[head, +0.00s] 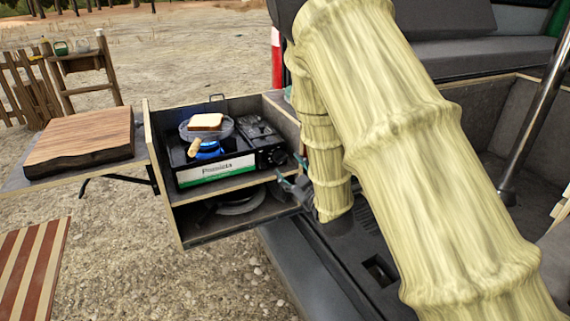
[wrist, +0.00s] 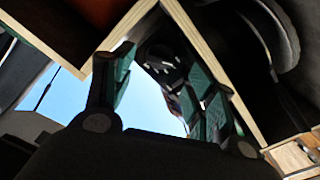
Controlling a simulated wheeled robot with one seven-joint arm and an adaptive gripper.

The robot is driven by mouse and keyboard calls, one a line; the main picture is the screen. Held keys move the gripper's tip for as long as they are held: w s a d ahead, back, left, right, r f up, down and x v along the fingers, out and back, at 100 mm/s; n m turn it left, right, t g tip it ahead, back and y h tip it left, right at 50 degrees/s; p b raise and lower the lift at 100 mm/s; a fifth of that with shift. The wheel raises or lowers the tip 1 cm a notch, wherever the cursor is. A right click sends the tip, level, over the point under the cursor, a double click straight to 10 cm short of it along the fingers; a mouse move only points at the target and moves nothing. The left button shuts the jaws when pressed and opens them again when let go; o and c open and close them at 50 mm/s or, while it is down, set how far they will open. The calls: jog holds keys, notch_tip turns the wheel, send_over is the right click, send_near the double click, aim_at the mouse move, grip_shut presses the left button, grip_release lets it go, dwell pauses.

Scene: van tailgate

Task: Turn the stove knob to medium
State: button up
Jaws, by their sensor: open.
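A black portable gas stove (head: 217,172) with a green and white label stands on the upper shelf of the pull-out box. Its dark round knob (head: 278,157) is on the front face at the right end. My gripper (head: 294,172) is open, just in front of and to the right of the knob, partly hidden by my arm. In the wrist view, my gripper's green-padded fingers (wrist: 155,85) are spread apart, with a dark round part, likely the knob (wrist: 160,58), beyond them. I cannot tell whether they touch it, and its setting is too small to read.
The box's wooden side wall (head: 286,120) and shelf edge (head: 235,185) are close to my gripper. A cutting board (head: 80,142) lies on the left side table.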

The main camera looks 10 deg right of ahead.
aim_at(283, 160)
jog(key=shift+x, duration=2.25)
jog(key=shift+c, duration=0.4)
jog(key=c, duration=0.9)
